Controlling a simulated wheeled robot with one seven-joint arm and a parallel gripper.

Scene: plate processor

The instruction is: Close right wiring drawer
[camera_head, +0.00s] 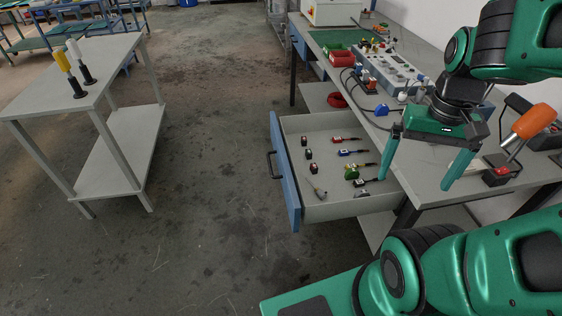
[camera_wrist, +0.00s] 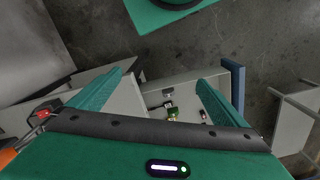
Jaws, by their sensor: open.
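The wiring drawer (camera_head: 346,208) is pulled out from under the workbench, with a blue front panel (camera_head: 286,172) and a dark handle (camera_head: 271,166) facing left. Several small connectors and wired plugs lie inside it. In the wrist view the drawer (camera_wrist: 185,83) shows between the fingers, with its blue front (camera_wrist: 233,84) beside the right finger. My gripper (camera_head: 417,172) is open and empty, fingers down, over the bench edge to the right of the drawer. In the head view it hides part of the bench.
The grey workbench (camera_head: 432,188) holds a socket panel (camera_head: 388,68), a red bin (camera_head: 341,58) and an orange-handled tool (camera_head: 533,121). A grey side table (camera_head: 95,88) with yellow and white tools stands at left. Open floor (camera_head: 205,150) lies between table and drawer.

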